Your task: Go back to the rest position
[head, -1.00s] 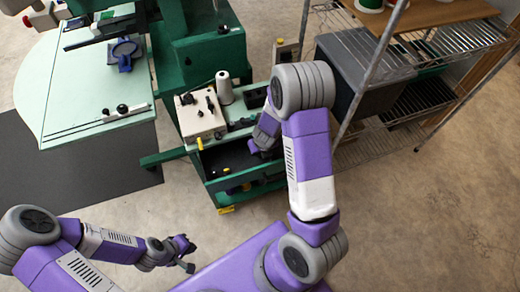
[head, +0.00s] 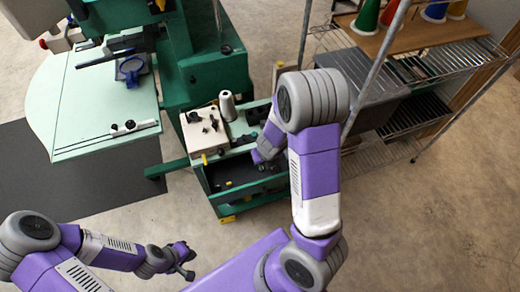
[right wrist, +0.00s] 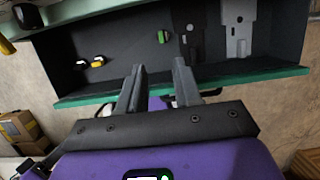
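My left gripper (head: 186,262) is at the lower left of the head view, in front of the floor. Its two fingers are apart with nothing between them. My right arm reaches forward over the open drawer (head: 228,198) of the green cabinet. In the head view my right gripper is mostly hidden behind its own arm. In the right wrist view my right gripper (right wrist: 158,68) has its fingers apart and empty. They overlap the drawer's green front edge (right wrist: 85,98) in that view; I cannot tell whether they touch it.
The drawer holds small yellow and green pieces and metal plates (right wrist: 238,25). On the cabinet stand a beige box (head: 203,130) and a white thread cone (head: 227,106). A wire shelf (head: 415,115) with coloured cones is right. A pale green machine table (head: 90,100) is left. Floor at lower right is clear.

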